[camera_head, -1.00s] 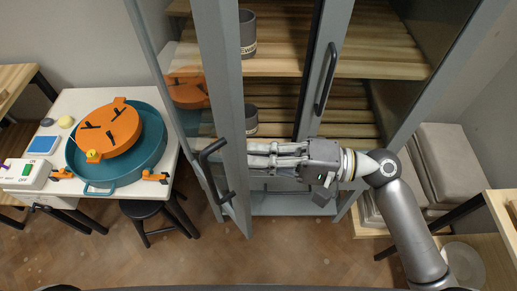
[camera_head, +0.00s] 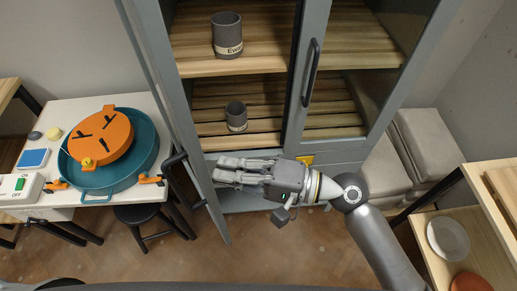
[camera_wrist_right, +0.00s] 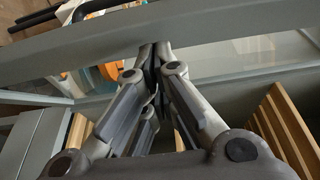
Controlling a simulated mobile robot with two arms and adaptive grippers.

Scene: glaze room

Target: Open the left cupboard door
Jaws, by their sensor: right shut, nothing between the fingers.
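The left cupboard door (camera_head: 187,112) is a grey frame with glass, swung wide open and seen nearly edge-on in the head view. Its black handle (camera_head: 180,178) is on the outer, left side. My right gripper (camera_head: 216,171) is shut and empty, on the inner side of the door, with its fingertips at or very close to the door's frame. In the right wrist view the closed fingertips (camera_wrist_right: 154,52) meet the grey door frame (camera_wrist_right: 215,25); I cannot tell if they touch. My left gripper is not in view.
The right cupboard door (camera_head: 310,75) is closed. Grey cups (camera_head: 228,38) stand on the wooden shelves inside. A white table (camera_head: 100,110) with a teal basin (camera_head: 148,155) and a black stool (camera_head: 145,215) are left of the door. A wooden table (camera_head: 490,215) is at right.

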